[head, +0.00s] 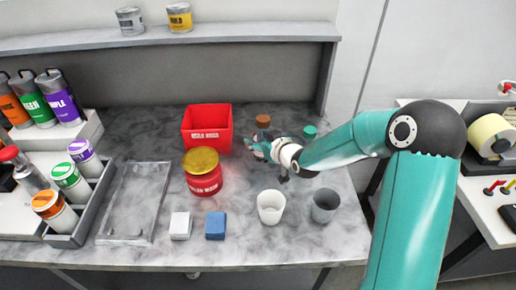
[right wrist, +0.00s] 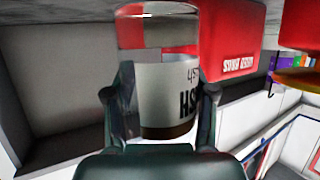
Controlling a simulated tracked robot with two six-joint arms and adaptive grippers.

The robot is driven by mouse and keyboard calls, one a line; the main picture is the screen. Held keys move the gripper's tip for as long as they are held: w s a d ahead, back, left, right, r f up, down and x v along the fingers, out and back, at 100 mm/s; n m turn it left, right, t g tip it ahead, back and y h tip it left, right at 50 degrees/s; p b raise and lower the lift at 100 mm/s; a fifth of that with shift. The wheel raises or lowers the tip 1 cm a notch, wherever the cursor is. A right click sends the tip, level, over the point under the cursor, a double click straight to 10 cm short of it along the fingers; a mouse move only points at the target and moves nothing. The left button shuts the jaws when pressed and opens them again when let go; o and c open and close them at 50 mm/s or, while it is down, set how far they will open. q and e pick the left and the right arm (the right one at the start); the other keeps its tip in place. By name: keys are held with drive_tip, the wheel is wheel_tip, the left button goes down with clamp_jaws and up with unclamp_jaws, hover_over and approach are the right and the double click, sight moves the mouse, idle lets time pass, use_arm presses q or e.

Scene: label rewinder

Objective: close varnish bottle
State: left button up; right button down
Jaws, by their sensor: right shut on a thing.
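My right gripper (right wrist: 163,112) is shut on a clear bottle (right wrist: 158,30) with a white label. The label letters appear upside down and are partly hidden, and a dark brown band edges the label. One finger lies on each side of the bottle. In the head view my right gripper (head: 258,150) is small and dark beside the red bin, and the bottle is hard to make out there. A brown round top (head: 263,121) shows just behind the gripper; I cannot tell whether it belongs to the held bottle. My left gripper is not in view.
The red bin (head: 207,128) and a red can with a yellow lid (head: 203,172) are left of the gripper. A green top (head: 309,132) shows behind my arm. White (head: 270,207) and grey (head: 325,206) cups stand in front. A shallow tray (head: 134,203) lies left.

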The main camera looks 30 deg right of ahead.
drive_tip(key=shift+f, duration=0.1)
wheel_tip(320, 180, down, 3)
drive_tip(key=shift+f, duration=0.3)
idle(0.3)
drive_tip(key=shift+c, duration=1.9)
unclamp_jaws()
